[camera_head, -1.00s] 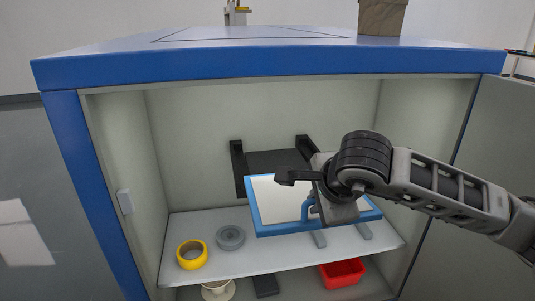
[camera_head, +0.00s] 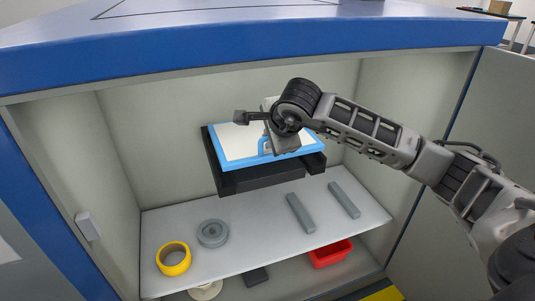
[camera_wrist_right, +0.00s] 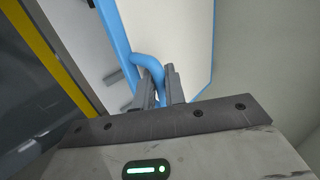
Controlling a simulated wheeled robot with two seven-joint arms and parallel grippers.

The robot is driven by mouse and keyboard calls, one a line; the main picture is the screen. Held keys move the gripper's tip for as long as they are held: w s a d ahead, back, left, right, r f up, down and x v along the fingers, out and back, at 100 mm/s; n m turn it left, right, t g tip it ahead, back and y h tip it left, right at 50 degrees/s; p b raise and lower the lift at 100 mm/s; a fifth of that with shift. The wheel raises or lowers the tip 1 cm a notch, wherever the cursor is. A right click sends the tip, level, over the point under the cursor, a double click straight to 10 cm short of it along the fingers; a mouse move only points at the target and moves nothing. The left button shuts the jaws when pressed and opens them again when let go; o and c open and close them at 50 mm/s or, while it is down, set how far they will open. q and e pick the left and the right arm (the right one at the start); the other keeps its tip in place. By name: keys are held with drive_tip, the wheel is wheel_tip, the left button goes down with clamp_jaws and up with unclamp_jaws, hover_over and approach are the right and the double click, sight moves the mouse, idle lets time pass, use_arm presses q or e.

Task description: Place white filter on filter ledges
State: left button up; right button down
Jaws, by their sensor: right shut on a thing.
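The white filter (camera_head: 236,142) has a blue frame and a blue handle. In the head view it lies over the black filter ledges (camera_head: 270,174) on the cabinet's back wall; whether it rests on them or hovers just above, I cannot tell. My right gripper (camera_head: 268,146) is at the filter's front edge, its fingertips partly hidden by the wrist. In the right wrist view, the right gripper's fingers (camera_wrist_right: 161,88) are shut on the blue handle (camera_wrist_right: 148,64). My left gripper is not in view.
A red bin (camera_head: 330,254) sits lower down. The blue cabinet top (camera_head: 200,50) is close above my arm. The open door stands at the right.

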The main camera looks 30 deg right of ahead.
sight(270, 150)
drive_tip(key=x, duration=0.4)
drive_tip(key=shift+d, duration=0.25)
wheel_tip(270, 150, down, 3)
drive_tip(key=shift+f+b, duration=0.15)
drive_tip(key=shift+b, duration=0.15)
drive_tip(key=c, duration=1.5)
unclamp_jaws()
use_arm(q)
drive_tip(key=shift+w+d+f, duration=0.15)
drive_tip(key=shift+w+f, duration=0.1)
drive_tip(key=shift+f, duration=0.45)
use_arm(e)
drive_tip(key=shift+o, duration=0.2)
